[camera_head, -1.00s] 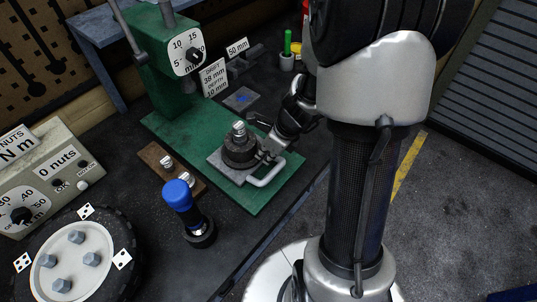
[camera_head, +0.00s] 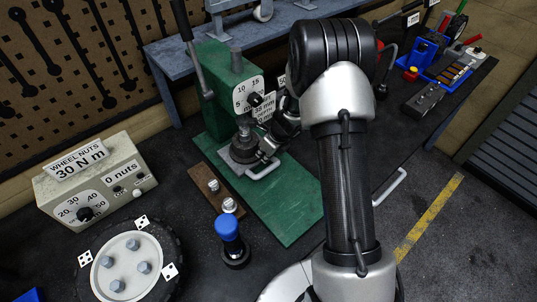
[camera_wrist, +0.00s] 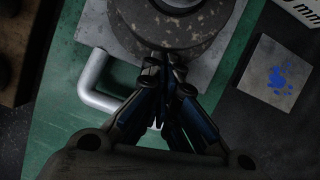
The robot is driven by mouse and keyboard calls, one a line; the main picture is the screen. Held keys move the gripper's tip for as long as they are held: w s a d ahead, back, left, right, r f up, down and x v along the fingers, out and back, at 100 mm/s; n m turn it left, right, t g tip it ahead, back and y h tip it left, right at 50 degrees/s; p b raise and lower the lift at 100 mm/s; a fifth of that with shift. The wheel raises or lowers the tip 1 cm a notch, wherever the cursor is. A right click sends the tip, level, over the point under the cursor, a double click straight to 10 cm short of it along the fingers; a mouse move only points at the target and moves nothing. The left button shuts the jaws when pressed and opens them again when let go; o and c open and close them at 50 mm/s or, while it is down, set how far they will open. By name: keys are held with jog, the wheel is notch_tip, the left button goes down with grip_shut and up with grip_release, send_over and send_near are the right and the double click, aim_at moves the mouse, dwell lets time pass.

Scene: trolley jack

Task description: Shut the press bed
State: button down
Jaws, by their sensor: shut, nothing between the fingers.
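The press bed is a grey sliding plate (camera_head: 238,167) with a pale bar handle (camera_head: 264,170), on the green base (camera_head: 290,205) of the press (camera_head: 218,80). It sits at the column end, under the press head. A dark round block (camera_head: 243,148) stands on the plate, with a metal piece rising from it towards the ram. My gripper (camera_head: 265,154) is shut and empty, at the block's handle side. In the wrist view my fingertips (camera_wrist: 163,64) meet the rim of the dark block (camera_wrist: 170,30), beside the handle (camera_wrist: 92,84). Whether they press on it is unclear.
A wooden strip with metal pieces (camera_head: 213,186) lies left of the green base. A blue-capped tool (camera_head: 229,232) stands in front. A wheel (camera_head: 125,262) and a torque box (camera_head: 92,180) are at left. A blue-stained square plate (camera_wrist: 276,75) lies to the right in the wrist view.

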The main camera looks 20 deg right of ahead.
jog(key=shift+w, duration=0.3)
jog(key=shift+r, duration=0.15)
jog(key=shift+r, duration=0.2)
jog(key=s+d+r, duration=0.1)
jog(key=s+d, duration=0.1)
jog(key=s, duration=0.2)
jog(key=s+d+r, duration=0.1)
jog(key=s+d, duration=0.1)
jog(key=s, duration=0.2)
jog(key=s+d+r, duration=0.2)
jog(key=s+d, duration=0.1)
jog(key=s, duration=0.1)
jog(key=shift+d, duration=0.1)
